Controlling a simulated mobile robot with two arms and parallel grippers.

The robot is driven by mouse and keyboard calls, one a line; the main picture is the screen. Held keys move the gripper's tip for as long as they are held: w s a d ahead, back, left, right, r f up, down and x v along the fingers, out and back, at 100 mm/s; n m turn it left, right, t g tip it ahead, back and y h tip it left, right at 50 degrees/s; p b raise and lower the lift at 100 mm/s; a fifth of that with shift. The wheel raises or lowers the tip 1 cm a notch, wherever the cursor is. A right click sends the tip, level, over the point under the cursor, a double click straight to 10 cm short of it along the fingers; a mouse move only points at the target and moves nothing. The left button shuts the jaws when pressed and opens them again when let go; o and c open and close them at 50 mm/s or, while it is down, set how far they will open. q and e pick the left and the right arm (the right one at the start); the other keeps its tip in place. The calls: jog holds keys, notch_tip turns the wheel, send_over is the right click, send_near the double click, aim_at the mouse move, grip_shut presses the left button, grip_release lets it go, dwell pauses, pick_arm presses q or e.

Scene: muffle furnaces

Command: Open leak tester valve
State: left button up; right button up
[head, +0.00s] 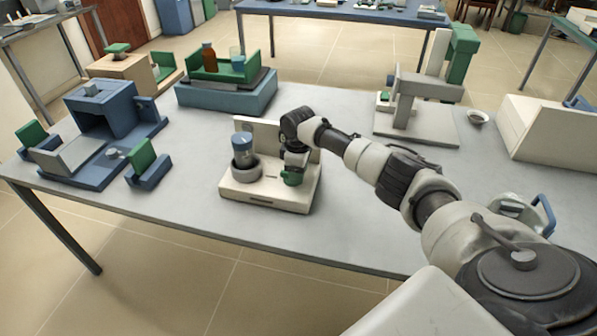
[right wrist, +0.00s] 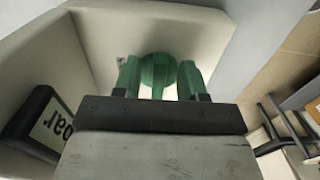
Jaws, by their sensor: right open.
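The leak tester (head: 264,197) is a cream box-like unit near the front edge of the table. A jar with a blue top (head: 242,147) stands in a grey ring on its left side. The green valve (head: 292,179) is on its right side. It also shows in the right wrist view as a round green knob with a narrow ridge (right wrist: 158,72). My right gripper (head: 293,162) reaches down over the valve. Its two green fingertips in the wrist view are open, one on each side of the knob; whether they touch it I cannot tell. My left gripper is out of view.
A blue press-like device (head: 105,108) stands at the left, a blue-green tray with bottles (head: 228,95) behind. A grey stand (head: 415,128) is at the back right. The table front is clear.

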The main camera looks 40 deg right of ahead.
jog(key=shift+f, duration=0.15)
jog(key=shift+c, duration=0.3)
grip_shut()
